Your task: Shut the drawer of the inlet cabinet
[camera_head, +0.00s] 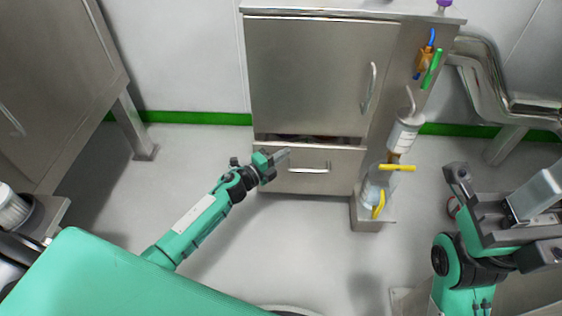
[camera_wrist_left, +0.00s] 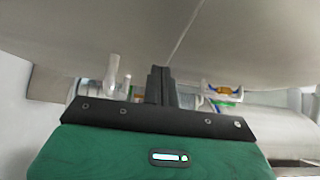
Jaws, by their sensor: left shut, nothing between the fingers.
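The inlet cabinet (camera_head: 320,65) is a grey metal unit at the top middle of the head view. Its drawer (camera_head: 340,180) is below the door and stands partly open, with a dark gap along its top edge. The drawer has a bar handle (camera_head: 308,169). My left gripper (camera_head: 284,155) is shut and empty at the left part of the drawer front, by the handle; whether it touches cannot be told. Its shut fingers (camera_wrist_left: 160,85) also show in the left wrist view, before a grey metal surface. My right gripper (camera_head: 503,218) is open at the right, away from the drawer.
A bottle (camera_head: 403,137) and a clear container with yellow parts (camera_head: 374,186) stand at the cabinet's right side. Blue, orange and green items (camera_head: 427,60) hang above them. Metal ducting (camera_head: 485,80) is at the right. The floor (camera_head: 290,235) before the drawer is clear.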

